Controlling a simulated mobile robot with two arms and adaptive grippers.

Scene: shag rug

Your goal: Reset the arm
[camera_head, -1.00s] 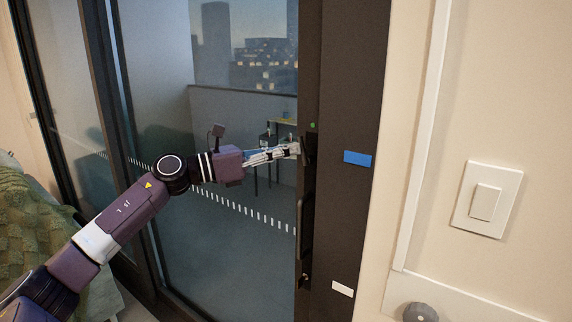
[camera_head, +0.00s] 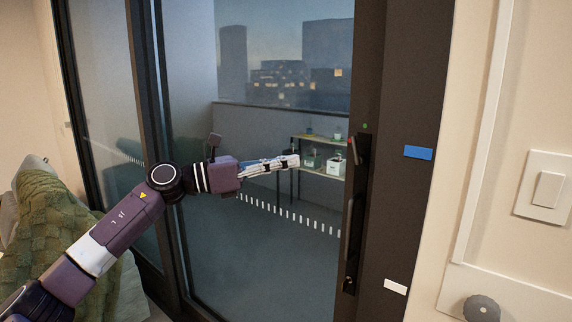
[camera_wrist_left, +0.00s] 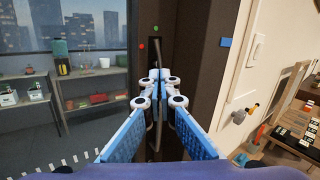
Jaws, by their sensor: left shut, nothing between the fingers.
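My left arm comes in from the lower left in the head view. Its gripper (camera_head: 292,161) is shut and empty, in front of the glass door (camera_head: 270,250) and left of the dark door frame. The handle (camera_head: 354,205) on the frame stands apart from the fingertips to their right in the head view. In the left wrist view the closed fingers (camera_wrist_left: 158,78) point toward the dark frame (camera_wrist_left: 185,45), and the blue finger pads show on both sides. My right gripper is in neither view.
Behind the glass is a balcony with a plant shelf (camera_head: 320,160). A green blanket (camera_head: 45,225) lies at the left. A blue tag (camera_head: 418,152) and a white tag (camera_head: 395,286) are on the dark frame. A light switch (camera_head: 548,188) and a grey knob (camera_head: 482,308) are at the right.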

